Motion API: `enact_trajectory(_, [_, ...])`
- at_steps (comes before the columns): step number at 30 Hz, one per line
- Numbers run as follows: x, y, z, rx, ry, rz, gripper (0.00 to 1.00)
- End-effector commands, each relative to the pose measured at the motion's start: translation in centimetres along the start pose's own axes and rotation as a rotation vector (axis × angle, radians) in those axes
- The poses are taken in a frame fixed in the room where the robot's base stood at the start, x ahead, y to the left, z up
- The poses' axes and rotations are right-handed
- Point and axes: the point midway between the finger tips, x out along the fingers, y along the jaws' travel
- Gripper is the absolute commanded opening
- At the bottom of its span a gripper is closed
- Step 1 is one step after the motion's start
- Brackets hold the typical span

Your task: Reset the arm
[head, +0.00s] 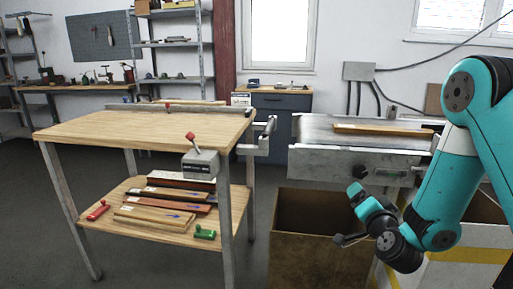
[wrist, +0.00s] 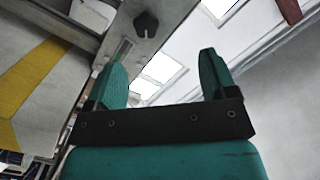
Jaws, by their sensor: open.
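My gripper (wrist: 163,65) is open in the wrist view. Its two teal fingers stand apart with nothing between them. Past the fingers, the wrist view shows bright windows, a pale wall and the conveyor's side with a dark knob (wrist: 146,24). In the head view my teal arm comes in from the right and folds down in front of the conveyor (head: 340,160). Its end hangs near the brown open box (head: 315,235); the fingers are not clear there. A wooden board (head: 385,130) lies on the conveyor belt, apart from my arm.
A wooden workbench (head: 140,128) stands at left. Its lower shelf holds several wood strips (head: 155,216), a red tool (head: 98,210) and a green one (head: 204,233). A box with a yellow stripe (head: 470,256) stands behind my arm. Floor is clear at front left.

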Motion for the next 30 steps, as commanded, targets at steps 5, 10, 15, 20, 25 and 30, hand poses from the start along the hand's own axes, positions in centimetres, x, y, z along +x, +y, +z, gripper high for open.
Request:
enact_trajectory(5, [-1.9,-8.1,2.7,-0.085,-0.331,-0.133,0.78])
enact_trajectory(10, [-7.8,-14.3,5.5,-0.234,-0.692,-0.246,0.78])
enact_trajectory(15, [-16.1,-17.5,6.5,-0.433,-1.028,-0.324,0.78])
enact_trajectory(20, [-23.5,-17.8,5.8,-0.618,-1.280,-0.351,0.78])
enact_trajectory(25, [-29.6,-16.7,4.1,-0.782,-1.473,-0.348,0.78])
enact_trajectory(30, [-34.0,-16.2,1.2,-0.909,-1.612,-0.327,0.78])
